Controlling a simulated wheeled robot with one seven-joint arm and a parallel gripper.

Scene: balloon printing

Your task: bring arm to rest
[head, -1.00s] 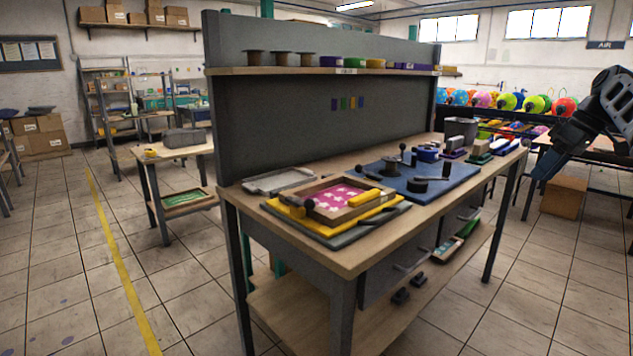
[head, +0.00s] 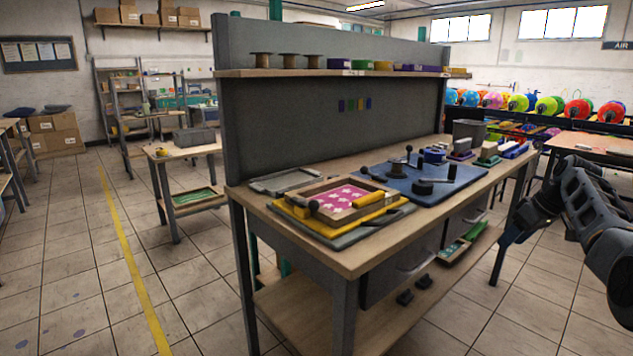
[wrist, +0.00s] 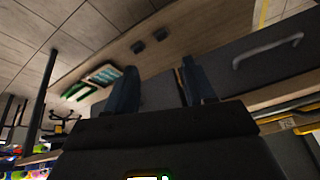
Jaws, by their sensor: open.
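My arm shows at the right edge in the head view, with my gripper (head: 508,238) low beside the right end of the workbench (head: 352,262). In the wrist view my gripper (wrist: 160,82) has its two dark fingers apart with nothing between them. The bench's drawer front with a pale handle (wrist: 268,50) and its lower shelf (wrist: 120,50) show beyond the fingers. I cannot tell from the head view how close the fingers are to the bench leg.
A printing frame with a pink star sheet (head: 345,197) and a blue mat with tools (head: 420,182) lie on the bench. Balloons (head: 520,103) stand behind. Tiled floor (head: 560,310) is free at the right front.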

